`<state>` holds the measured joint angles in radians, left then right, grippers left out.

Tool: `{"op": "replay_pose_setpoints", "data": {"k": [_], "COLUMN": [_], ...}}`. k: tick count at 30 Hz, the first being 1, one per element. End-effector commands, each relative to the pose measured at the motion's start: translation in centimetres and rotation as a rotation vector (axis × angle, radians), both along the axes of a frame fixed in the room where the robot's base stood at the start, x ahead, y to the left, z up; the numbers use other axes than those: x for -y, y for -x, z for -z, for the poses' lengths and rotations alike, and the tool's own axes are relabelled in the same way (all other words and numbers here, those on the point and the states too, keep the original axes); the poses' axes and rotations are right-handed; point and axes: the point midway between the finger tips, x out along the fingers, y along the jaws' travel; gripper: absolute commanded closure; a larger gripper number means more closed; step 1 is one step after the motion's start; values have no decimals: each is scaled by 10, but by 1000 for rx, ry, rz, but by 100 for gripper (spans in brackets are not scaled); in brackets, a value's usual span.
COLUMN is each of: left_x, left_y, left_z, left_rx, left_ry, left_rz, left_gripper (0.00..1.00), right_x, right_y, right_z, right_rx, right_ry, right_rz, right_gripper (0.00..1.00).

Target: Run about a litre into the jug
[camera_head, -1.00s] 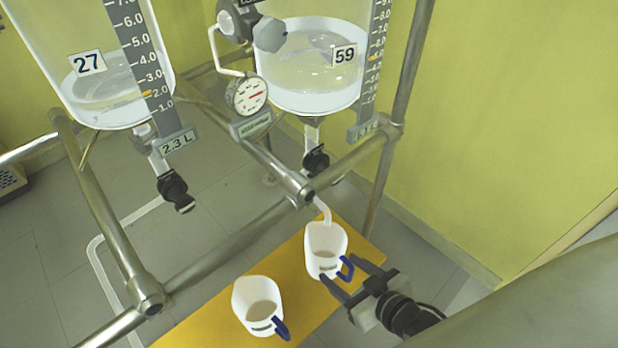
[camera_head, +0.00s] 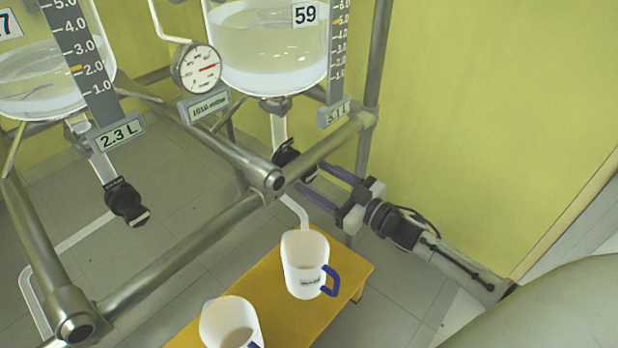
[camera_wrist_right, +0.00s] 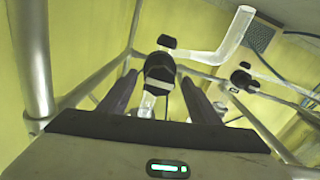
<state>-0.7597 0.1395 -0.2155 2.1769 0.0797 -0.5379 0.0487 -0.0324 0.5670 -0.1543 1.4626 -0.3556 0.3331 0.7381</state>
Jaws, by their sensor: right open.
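Reactor 59 (camera_head: 268,50) holds clear liquid; its label is partly hidden and seems to read 5.1 L. Its black drain valve (camera_head: 288,154) hangs below and also shows in the right wrist view (camera_wrist_right: 160,68). A spout (camera_head: 300,212) ends over a white jug (camera_head: 300,262) with a blue handle. My right gripper (camera_head: 309,176) is open, its fingers pointing at the valve from the right. In the right wrist view the valve lies between the fingertips (camera_wrist_right: 158,92), with no clear grip on it. The jug's contents cannot be told. My left gripper is out of view.
A second white jug (camera_head: 228,322) stands on the yellow bench (camera_head: 345,272). Reactor 27 (camera_head: 40,90), labelled 2.3 L, has its own black valve (camera_head: 126,202) at left. A dial gauge (camera_head: 196,68) hangs between the reactors.

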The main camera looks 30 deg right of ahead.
Motion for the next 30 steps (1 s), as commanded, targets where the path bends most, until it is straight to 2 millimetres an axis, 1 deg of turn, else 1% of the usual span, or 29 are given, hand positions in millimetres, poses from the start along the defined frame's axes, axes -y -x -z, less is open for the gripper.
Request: {"op": "replay_pose_setpoints", "data": {"k": [1,3,6,11,16,17,18,24,30], "left_x": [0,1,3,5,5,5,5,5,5], "left_y": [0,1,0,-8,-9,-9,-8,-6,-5], "left_z": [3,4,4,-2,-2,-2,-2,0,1], "left_rx": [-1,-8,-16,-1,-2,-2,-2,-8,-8], "left_ry": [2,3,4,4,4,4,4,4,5], "left_rz": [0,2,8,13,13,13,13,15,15], "left_gripper": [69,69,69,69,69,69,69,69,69], "right_x": [-3,-6,-8,-10,-10,-10,-10,-10,-10], "right_y": [-8,-16,-24,-28,-28,-28,-28,-27,-27], "right_z": [0,1,1,0,0,0,0,0,0], "right_rx": [3,2,0,0,-1,-1,-1,-1,2], "right_ry": [0,-1,-1,-1,-1,-1,-1,-1,10], "right_rz": [1,0,1,0,0,0,0,0,-1], "right_gripper": [43,43,43,43,43,44,51,84,84]}}
